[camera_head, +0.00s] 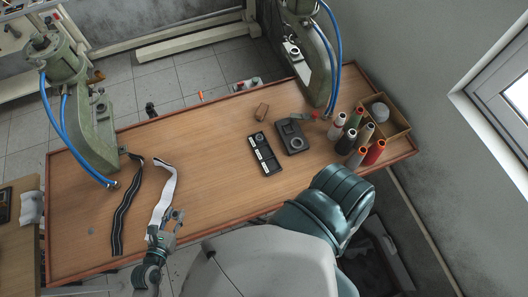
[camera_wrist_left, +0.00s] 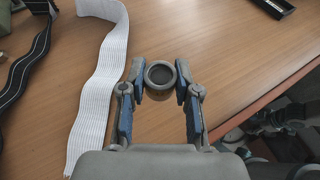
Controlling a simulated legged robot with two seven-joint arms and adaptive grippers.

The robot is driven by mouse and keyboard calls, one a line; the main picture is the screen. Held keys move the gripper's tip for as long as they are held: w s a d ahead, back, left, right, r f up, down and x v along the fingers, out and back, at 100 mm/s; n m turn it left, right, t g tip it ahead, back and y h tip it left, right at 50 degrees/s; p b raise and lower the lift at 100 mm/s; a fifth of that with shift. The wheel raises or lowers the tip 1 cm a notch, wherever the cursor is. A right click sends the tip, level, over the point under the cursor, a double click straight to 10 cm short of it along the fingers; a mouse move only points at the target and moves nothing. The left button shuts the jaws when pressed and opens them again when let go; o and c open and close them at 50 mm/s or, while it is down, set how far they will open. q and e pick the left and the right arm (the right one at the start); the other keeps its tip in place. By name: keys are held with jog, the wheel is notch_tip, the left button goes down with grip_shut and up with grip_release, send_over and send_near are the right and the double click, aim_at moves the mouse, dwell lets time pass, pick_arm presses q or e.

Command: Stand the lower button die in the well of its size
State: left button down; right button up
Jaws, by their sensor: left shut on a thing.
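A small grey cylindrical die (camera_wrist_left: 160,78) with a dark hollow top is held between the fingertips of my left gripper (camera_wrist_left: 160,82). My left gripper also shows in the head view (camera_head: 176,217), over the front left part of the table, where the die is too small to make out clearly. A long black tray with wells (camera_head: 264,153) lies mid-table, apart from my left gripper. Its corner shows at the top right of the left wrist view (camera_wrist_left: 274,6). The well sizes cannot be read. My right gripper is not in view.
White elastic (camera_head: 161,200) and black striped elastic (camera_head: 126,210) lie left of my gripper. Thread spools (camera_head: 357,140) stand right. Green presses (camera_head: 93,130) stand at the back.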

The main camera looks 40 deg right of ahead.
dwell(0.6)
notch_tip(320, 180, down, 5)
jog(key=b, duration=0.5)
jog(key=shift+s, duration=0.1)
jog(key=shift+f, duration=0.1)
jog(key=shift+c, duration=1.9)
pick_arm(q)
jog(key=w+a+r+n+t+y, duration=0.3)
jog(key=w+a+r+n+y, duration=0.1)
jog(key=w+a+r, duration=0.6)
jog(key=w+a, duration=0.2)
jog(key=a, duration=0.1)
jog(key=shift+r+n, duration=0.15)
jog(key=shift+n, duration=0.15)
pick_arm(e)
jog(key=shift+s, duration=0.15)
